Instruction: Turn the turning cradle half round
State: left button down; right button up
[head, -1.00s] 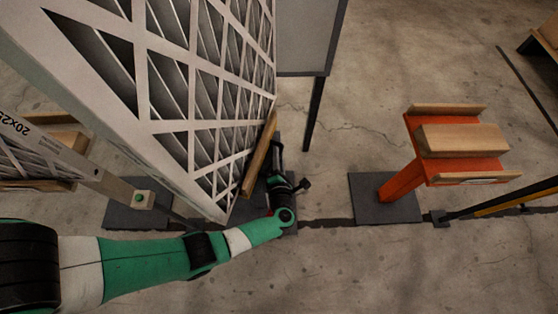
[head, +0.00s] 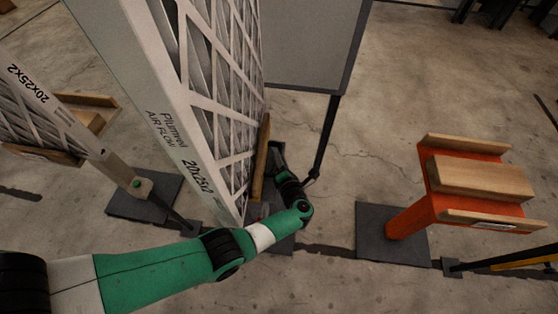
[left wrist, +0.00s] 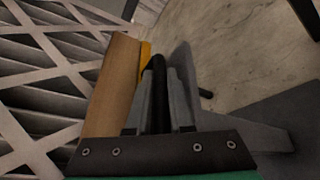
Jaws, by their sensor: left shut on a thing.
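A large white-framed pleated filter (head: 180,120) stands upright in the turning cradle, whose wooden rail (head: 261,158) runs along its lower edge. The filter's printed narrow edge faces me. My left gripper (head: 279,152) is beside the rail, on its right, low near the dark base. In the left wrist view, my left gripper (left wrist: 159,85) is shut on a black upright handle (left wrist: 158,98). The wooden rail (left wrist: 112,85) is just left of the fingers, with the filter's lattice (left wrist: 45,80) beyond it. Most of the cradle's lower part is hidden. My right gripper is out of view.
An orange stand (head: 405,220) with empty wooden rails stands at right on a dark base plate. A second filter (head: 50,100) rests on a stand at left. A grey panel (head: 315,45) on a dark leg stands behind. Bare floor lies between.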

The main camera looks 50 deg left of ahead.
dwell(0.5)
pick_arm(q)
jog(key=c, duration=1.1)
grip_release()
jog(key=shift+d+r, duration=0.15)
jog(key=shift+d, duration=0.05)
jog(key=shift+p+v, duration=2.2)
jog(key=shift+v, duration=3.3)
